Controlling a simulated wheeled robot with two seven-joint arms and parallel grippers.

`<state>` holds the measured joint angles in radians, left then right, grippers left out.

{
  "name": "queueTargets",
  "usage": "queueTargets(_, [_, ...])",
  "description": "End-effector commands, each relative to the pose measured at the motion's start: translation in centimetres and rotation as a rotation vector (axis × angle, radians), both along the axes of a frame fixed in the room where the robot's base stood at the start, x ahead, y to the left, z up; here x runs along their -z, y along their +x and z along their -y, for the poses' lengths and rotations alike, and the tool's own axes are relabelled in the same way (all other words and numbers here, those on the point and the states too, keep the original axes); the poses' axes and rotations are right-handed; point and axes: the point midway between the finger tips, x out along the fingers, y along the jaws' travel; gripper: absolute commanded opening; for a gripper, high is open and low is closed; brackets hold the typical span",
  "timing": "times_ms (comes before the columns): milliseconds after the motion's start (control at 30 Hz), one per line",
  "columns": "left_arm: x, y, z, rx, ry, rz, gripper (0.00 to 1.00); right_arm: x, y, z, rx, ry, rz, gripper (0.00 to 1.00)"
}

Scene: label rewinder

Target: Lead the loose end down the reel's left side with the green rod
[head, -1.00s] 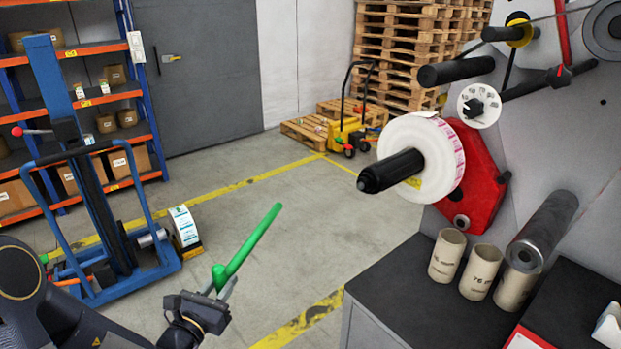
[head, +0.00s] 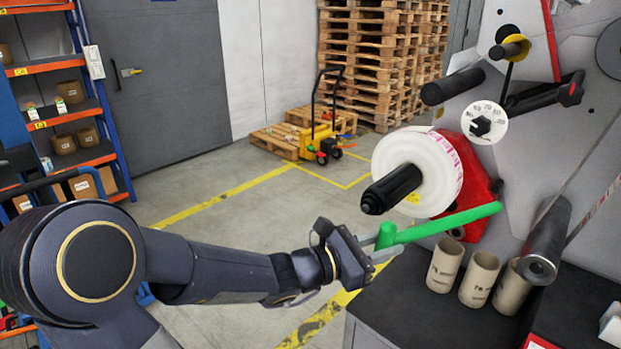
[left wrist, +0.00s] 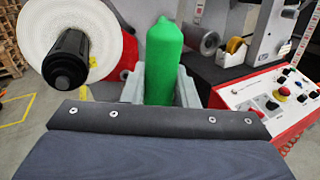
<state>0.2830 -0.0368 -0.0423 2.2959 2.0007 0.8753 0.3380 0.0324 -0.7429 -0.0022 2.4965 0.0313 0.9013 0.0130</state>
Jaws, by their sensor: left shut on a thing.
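The white reel (head: 421,160) of label web sits on a black shaft (head: 391,189) on the rewinder's face; pink printing shows on its rim. A short edge at its top may be the loose end; I cannot tell. My left gripper (head: 384,249) is shut on the green rod (head: 450,222), below the reel. The rod points right, passing below the reel and in front of the red plate; I cannot tell if it touches anything. In the left wrist view the green rod (left wrist: 163,65) stands between the fingers, right of the reel (left wrist: 103,30). My right gripper is not in view.
Several cardboard cores (head: 445,265) stand on the black tabletop (head: 401,291) under the reel. A grey roller (head: 546,243) juts out to their right. A control panel (left wrist: 275,105) with buttons shows in the left wrist view. Open floor (head: 236,225) lies left of the machine.

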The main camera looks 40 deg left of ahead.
Motion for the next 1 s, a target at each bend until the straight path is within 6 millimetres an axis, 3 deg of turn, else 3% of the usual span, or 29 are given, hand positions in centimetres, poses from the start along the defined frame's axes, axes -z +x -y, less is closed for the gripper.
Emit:
queueTargets(33, [-2.9,-1.5,-1.1,-0.024,0.024,0.027,0.00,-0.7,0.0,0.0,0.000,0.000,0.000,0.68])
queueTargets(100, [-5.5,-3.4,-2.4,-0.063,0.050,0.040,0.00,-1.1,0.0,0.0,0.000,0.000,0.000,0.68])
queueTargets(300, [-11.2,-8.4,-6.4,-0.241,0.111,0.061,0.00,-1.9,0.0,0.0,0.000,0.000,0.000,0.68])
queueTargets(400, [-13.1,-10.4,-8.0,-0.323,0.133,0.061,0.00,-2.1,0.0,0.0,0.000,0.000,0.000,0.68])
queueTargets(633, [-14.6,-12.3,-9.6,-0.407,0.155,0.051,0.00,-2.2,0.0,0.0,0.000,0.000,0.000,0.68])
queueTargets(1000, [-14.3,-10.2,-9.4,-0.405,0.154,0.048,0.00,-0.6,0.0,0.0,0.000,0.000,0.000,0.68])
